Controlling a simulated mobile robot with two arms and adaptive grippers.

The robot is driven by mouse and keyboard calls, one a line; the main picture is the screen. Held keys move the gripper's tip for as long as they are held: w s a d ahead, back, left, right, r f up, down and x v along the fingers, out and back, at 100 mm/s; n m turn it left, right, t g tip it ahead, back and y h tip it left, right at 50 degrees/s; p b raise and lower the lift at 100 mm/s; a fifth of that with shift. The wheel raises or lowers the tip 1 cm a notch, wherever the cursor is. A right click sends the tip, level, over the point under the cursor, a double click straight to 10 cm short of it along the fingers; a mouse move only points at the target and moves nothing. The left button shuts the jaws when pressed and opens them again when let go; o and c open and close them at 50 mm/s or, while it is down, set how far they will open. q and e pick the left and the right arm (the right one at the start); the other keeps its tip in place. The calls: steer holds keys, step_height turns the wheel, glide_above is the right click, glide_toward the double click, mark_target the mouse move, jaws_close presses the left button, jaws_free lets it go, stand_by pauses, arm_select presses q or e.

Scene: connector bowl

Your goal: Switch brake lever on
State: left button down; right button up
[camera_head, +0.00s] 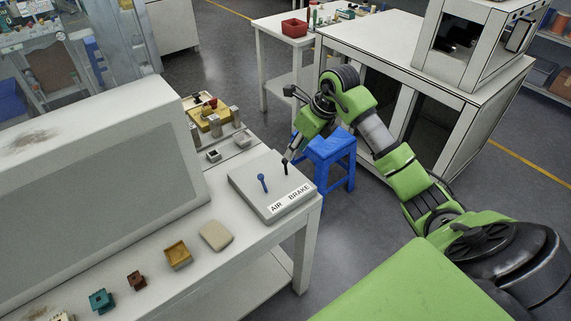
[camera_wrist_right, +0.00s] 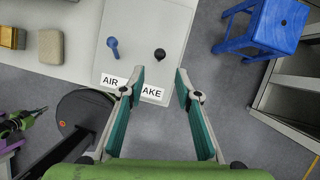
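The air brake box (camera_head: 242,191) is a light grey slab labelled "AIR BRAKE" on the near right end of the white bench. It also shows in the right wrist view (camera_wrist_right: 138,25). A blue lever (camera_head: 263,182) and a black lever (camera_head: 285,167) stand up from its top. In the right wrist view the blue lever (camera_wrist_right: 113,47) is left and the black lever (camera_wrist_right: 160,54) is right. My right gripper (camera_wrist_right: 159,78) is open and empty, its gap lined up with the black lever, which lies just beyond the fingertips. In the head view, my right gripper (camera_head: 294,152) is close above the black lever; contact is unclear.
A big grey slanted console (camera_head: 100,185) fills the bench's left. Small blocks, including a beige one (camera_head: 216,236) and a yellow one (camera_head: 178,255), lie in front. A blue stool (camera_head: 328,157) stands beyond the box. A white cabinet (camera_head: 450,140) is at right.

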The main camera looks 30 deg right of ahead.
mark_target(287, 162)
steer(key=p+x, duration=0.1)
steer(key=x, duration=0.9)
steer(key=shift+w+f+p, duration=0.1)
steer(key=shift+f+p, duration=0.05)
steer(key=shift+p, duration=0.15)
jaws_close()
